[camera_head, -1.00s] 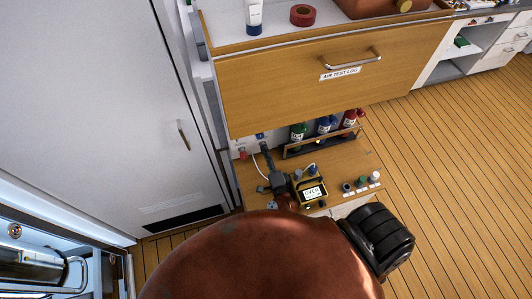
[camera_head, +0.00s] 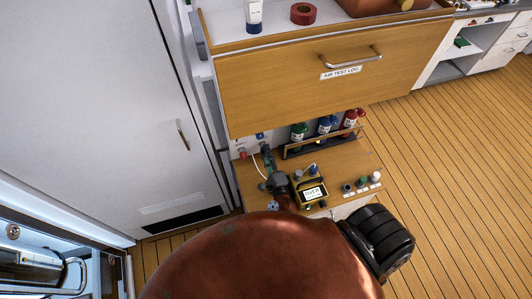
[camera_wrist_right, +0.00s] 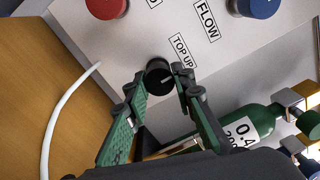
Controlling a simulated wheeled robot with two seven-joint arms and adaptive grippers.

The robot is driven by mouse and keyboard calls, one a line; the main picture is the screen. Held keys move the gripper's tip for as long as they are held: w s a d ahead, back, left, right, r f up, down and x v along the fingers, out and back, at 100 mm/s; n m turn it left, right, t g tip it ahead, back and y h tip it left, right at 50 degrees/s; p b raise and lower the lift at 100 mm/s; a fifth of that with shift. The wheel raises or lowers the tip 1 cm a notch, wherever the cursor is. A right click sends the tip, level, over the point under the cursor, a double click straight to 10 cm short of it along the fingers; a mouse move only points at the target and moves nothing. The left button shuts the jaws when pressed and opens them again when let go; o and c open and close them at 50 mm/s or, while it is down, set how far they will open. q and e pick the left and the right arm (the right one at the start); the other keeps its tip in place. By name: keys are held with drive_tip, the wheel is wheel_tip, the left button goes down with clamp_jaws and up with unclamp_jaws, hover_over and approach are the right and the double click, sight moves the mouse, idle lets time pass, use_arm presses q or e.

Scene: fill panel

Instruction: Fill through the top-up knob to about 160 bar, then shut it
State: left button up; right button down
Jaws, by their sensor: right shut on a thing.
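In the head view, my right gripper (camera_head: 266,152) reaches the panel above the bench, and the knob is hidden there. A yellow-framed meter (camera_head: 312,192) on the bench has a display that seems to read OVER. No pressure reading in bar is legible. My left gripper is not in view.
A red knob (camera_wrist_right: 106,5) and a blue knob (camera_wrist_right: 258,6) flank the FLOW label. A white hose (camera_wrist_right: 62,110) curves at the left. Green, blue and red bottles (camera_head: 325,125) stand in a rack close to the right. A drawer (camera_head: 300,90) overhangs the bench.

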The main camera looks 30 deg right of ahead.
drive_tip(key=c, duration=1.6)
unclamp_jaws()
